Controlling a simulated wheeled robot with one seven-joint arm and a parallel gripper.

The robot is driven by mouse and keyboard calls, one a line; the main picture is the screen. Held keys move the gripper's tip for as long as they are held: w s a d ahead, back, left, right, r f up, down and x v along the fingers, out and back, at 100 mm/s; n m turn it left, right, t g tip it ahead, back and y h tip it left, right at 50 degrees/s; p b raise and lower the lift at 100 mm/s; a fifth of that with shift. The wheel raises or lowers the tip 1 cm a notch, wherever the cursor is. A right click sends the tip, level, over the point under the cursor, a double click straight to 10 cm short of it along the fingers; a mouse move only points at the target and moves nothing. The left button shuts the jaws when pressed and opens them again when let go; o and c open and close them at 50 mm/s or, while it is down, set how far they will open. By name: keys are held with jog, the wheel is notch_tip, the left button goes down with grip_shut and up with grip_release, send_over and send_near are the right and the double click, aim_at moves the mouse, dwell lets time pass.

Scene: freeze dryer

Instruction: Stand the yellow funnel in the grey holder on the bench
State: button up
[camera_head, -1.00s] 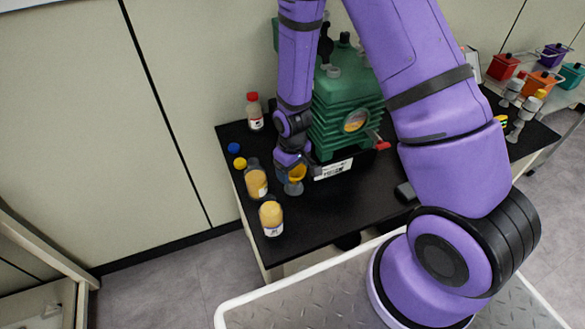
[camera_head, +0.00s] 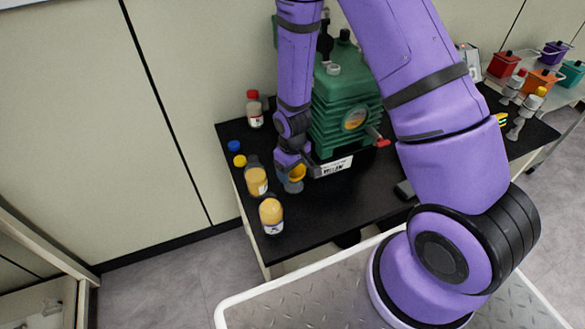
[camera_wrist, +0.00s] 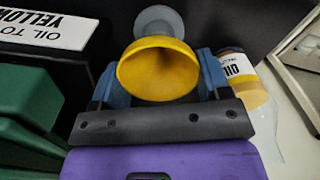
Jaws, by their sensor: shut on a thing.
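The yellow funnel (camera_head: 297,172) is at the left part of the black bench, with its wide mouth facing the wrist camera (camera_wrist: 160,72). My gripper (camera_wrist: 160,80) is shut on it, with a blue finger on each side; in the head view my gripper (camera_head: 290,168) is low over the bench. The grey holder (camera_head: 292,186) shows just below the funnel in the head view. Its round grey part (camera_wrist: 160,18) shows beyond the funnel in the wrist view, partly covered by it. The funnel's stem is hidden, so I cannot tell whether it is inside the holder.
Two bottles of amber oil (camera_head: 257,181) (camera_head: 271,217) stand left of my gripper, with blue (camera_head: 233,146) and yellow (camera_head: 239,161) caps near them. A red-capped bottle (camera_head: 254,110) stands behind. A green machine (camera_head: 345,115) is close on the right. The bench front is clear.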

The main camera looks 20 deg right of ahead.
jog(key=o, duration=1)
notch_tip(320, 180, up, 11)
jog(key=shift+a+f, duration=0.1)
jog(key=shift+f, duration=0.05)
jog(key=shift+s, duration=0.15)
dwell(0.6)
